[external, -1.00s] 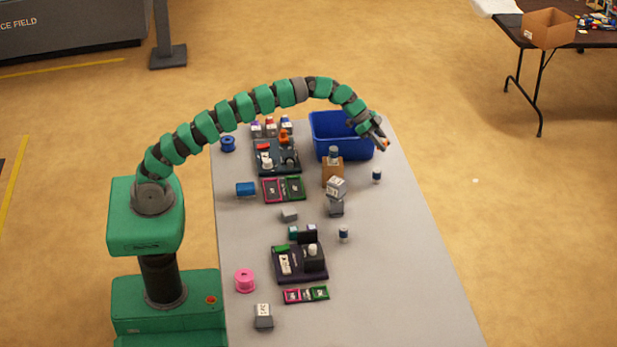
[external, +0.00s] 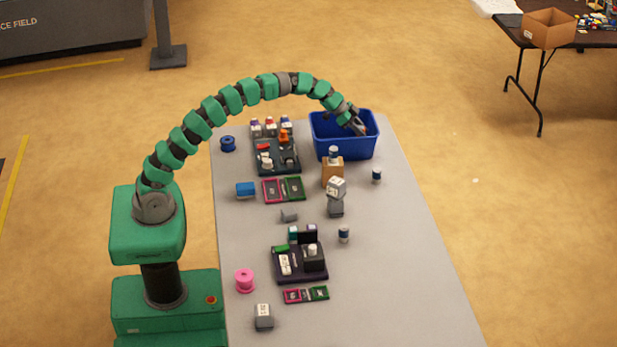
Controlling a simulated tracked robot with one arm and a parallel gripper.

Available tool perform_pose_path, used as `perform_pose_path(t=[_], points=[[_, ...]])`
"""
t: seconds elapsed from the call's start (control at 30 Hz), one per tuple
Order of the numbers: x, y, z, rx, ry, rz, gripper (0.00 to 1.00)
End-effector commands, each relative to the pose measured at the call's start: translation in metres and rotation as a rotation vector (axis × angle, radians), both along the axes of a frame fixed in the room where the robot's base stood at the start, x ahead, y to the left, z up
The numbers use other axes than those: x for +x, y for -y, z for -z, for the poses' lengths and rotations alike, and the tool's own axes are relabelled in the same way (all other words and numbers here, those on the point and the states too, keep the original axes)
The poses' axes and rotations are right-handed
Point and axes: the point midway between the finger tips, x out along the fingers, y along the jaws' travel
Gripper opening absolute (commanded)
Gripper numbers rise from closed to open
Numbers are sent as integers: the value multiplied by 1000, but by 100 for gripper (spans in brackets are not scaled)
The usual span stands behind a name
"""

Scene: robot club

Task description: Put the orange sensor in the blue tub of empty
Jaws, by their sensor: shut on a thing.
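The blue tub (external: 345,149) stands at the far right end of the grey table. My gripper (external: 362,130) is at the tub's right side, over its opening, pointing down and to the right. It is shut on a small orange thing (external: 365,131), which looks like the orange sensor; the fingers hide most of it. I cannot tell how deep it is inside the tub. The tub's floor is mostly hidden by its front wall and my arm.
A brown box with a bottle (external: 332,173) stands close in front of the tub. Stacked grey blocks (external: 336,195) and a small bottle (external: 376,176) are nearby. A dark tray (external: 265,164) with parts, one orange, lies left of the tub. The table's right side is clear.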

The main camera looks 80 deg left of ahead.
Motion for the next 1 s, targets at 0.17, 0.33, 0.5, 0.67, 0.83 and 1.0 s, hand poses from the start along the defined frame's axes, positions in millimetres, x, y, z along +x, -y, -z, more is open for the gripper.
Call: perform_pose_path(t=[0.17, 0.33, 0.5, 0.67, 0.83, 1.0], points=[[0, 0, 32, 0, 0, 0, 3], [0, 0, 44, 0, 1, 0, 3], [0, 0, 68, 0, 0, -1, 3], [0, 0, 74, 1, 2, 0, 3], [0, 0, 73, 1, 2, 0, 3], [0, 0, 75, 1, 2, 0, 45]])
